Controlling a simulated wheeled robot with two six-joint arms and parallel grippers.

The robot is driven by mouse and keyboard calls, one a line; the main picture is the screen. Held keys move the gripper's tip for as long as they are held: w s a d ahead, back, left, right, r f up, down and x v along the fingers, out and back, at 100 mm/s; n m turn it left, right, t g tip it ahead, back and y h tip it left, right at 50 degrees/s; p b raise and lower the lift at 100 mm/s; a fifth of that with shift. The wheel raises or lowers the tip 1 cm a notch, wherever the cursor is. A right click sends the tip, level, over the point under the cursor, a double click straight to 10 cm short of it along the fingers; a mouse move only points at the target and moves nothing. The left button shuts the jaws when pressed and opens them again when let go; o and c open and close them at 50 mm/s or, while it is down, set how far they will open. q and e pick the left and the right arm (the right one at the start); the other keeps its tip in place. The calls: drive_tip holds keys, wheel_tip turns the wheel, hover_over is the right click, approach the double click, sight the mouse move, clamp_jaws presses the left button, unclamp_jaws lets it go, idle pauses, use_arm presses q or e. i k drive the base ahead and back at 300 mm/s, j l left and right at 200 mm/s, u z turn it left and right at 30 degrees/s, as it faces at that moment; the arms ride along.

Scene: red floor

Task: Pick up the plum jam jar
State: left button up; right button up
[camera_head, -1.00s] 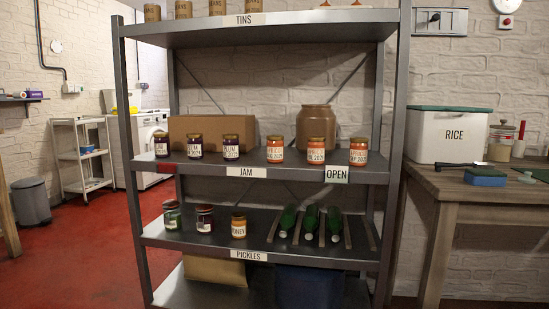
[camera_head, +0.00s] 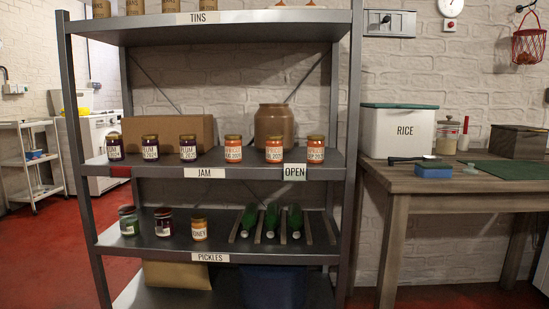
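Several jars stand on the middle shelf labelled JAM. On its left are three dark purple jars with white labels and gold lids: a left plum jar (camera_head: 115,148), a middle one (camera_head: 150,148) and a right plum jam jar (camera_head: 188,148) whose label reads PLUM. To their right stand three orange apricot jars (camera_head: 233,149), the right two behind or near the OPEN tag (camera_head: 294,172). Neither of my grippers is in view.
The grey metal shelf unit (camera_head: 205,173) fills the left and middle. A brown box and a brown crock (camera_head: 274,124) stand behind the jars. Red floor is open at far left.

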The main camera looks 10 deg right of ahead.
sight(150, 143)
drive_tip(key=i+j, duration=0.1)
drive_tip(key=j, duration=0.45)
drive_tip(key=i+j, duration=0.1)
drive_tip(key=j, duration=0.45)
drive_tip(key=j+z, duration=0.25)
drive_tip(key=j, duration=0.6)
drive_tip(key=j+z, duration=0.25)
drive_tip(key=j, duration=0.55)
